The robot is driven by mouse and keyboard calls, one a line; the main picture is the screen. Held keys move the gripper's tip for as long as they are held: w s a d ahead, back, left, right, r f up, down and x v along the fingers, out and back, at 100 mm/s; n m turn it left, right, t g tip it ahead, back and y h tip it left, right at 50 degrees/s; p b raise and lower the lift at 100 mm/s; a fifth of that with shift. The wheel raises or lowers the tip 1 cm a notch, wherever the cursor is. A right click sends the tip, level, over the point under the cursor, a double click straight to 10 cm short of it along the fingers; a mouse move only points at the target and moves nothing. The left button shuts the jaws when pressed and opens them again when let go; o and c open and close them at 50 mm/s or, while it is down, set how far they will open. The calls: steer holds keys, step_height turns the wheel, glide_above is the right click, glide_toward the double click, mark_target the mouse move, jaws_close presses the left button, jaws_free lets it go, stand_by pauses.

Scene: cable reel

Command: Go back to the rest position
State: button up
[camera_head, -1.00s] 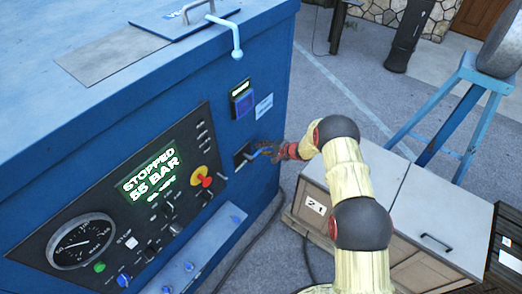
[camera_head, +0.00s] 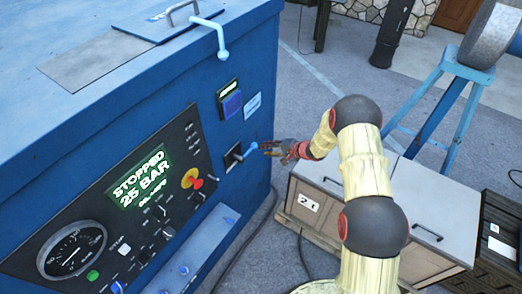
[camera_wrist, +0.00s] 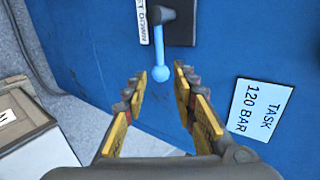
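My gripper (camera_head: 274,148) is at the right end of the blue machine (camera_head: 150,80), close to a light-blue lever (camera_head: 247,150) on a black plate. In the wrist view my gripper (camera_wrist: 158,82) is open, its yellow-padded fingers apart and nothing between them. The lever's ball end (camera_wrist: 161,73) lies just beyond the fingertips, apart from them. My arm reaches in from the lower right. The machine's display (camera_head: 142,180) reads "STOPPED 25 BAR". A round gauge (camera_head: 72,250) sits at the panel's lower left.
A wooden cabinet (camera_head: 309,205) marked "21" stands right of the machine, below my arm. A blue stand (camera_head: 440,110) carries a grey drum (camera_head: 490,35). A dark crate (camera_head: 500,235) is at lower right. A label (camera_wrist: 258,108) reads "TASK 120 BAR".

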steer(key=shift+s+d+r, duration=0.15)
steer(key=shift+d, duration=0.1)
stand_by(0.4)
